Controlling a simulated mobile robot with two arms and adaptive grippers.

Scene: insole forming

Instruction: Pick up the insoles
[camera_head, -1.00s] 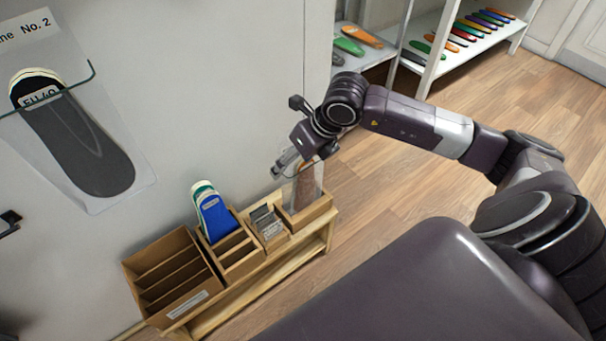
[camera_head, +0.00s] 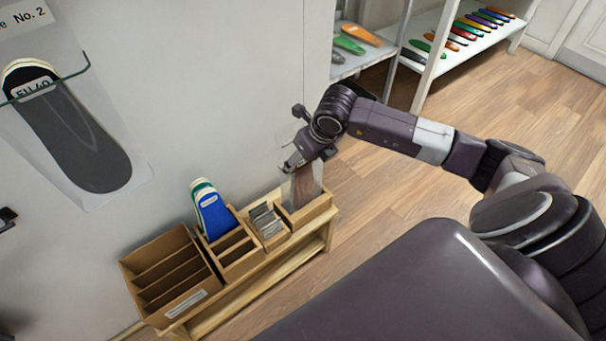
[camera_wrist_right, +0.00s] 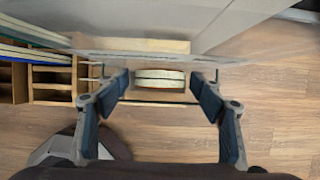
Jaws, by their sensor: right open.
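My right gripper (camera_head: 293,164) is open, just above the rightmost wooden box (camera_head: 318,209) on the low shelf. A clear sleeve with a brownish insole-like piece (camera_head: 304,187) stands upright in that box. In the right wrist view, my open fingers (camera_wrist_right: 162,90) are on either side of the cream, layered ends of what look like insoles (camera_wrist_right: 160,78), with no clear contact. Blue, green and white insoles (camera_head: 211,213) stand in the slotted box to the left; their edges show in the wrist view (camera_wrist_right: 35,54).
The low wooden shelf (camera_head: 231,292) also holds a divided box (camera_head: 168,273) and a box of small grey cards (camera_head: 266,220). A dark insole (camera_head: 80,140) in a clear holder is on the wall. A white rack (camera_head: 452,62) carries coloured insoles. Wooden floor is clear at right.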

